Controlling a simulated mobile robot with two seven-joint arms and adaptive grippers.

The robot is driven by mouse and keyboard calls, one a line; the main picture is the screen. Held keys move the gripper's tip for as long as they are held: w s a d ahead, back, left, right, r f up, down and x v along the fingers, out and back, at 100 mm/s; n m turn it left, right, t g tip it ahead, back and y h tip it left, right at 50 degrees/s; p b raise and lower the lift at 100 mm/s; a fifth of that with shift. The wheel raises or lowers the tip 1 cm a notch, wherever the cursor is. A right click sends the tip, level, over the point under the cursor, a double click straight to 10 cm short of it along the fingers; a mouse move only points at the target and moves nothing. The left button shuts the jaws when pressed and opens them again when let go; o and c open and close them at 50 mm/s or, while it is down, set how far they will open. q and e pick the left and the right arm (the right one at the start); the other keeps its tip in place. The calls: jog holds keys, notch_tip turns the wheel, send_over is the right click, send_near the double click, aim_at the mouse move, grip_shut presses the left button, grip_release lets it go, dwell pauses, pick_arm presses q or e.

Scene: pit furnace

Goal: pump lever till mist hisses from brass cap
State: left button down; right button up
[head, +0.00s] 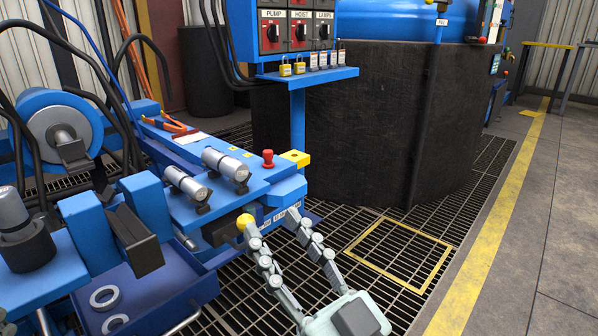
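A yellow ball knob (245,222) sits at the front end of the blue machine bench (255,195); it looks like the end of a lever, but its shaft is hidden. My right gripper (269,220) reaches up from the bottom right with its two fingers spread. Its left fingertip is right at the knob, and I cannot tell whether it touches. Its right fingertip is apart, beside the front face of the bench. Nothing shows between the fingers. I cannot make out a brass cap or any mist. My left gripper is not in view.
A switch panel (297,30) stands behind, with padlocks below. A big black tank (375,120) fills the back. Grating with a yellow-outlined square lies open at right.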

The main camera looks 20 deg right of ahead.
pick_arm(q)
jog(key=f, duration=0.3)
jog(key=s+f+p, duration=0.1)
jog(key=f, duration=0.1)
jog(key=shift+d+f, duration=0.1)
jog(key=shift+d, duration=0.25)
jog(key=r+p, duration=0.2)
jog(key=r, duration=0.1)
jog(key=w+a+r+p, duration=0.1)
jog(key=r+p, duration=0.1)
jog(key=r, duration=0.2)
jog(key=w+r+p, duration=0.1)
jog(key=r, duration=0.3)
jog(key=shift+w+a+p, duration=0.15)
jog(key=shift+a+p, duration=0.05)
jog(key=shift+p, duration=0.2)
pick_arm(e)
notch_tip(320, 180, up, 6)
jog(key=shift+f, duration=0.1)
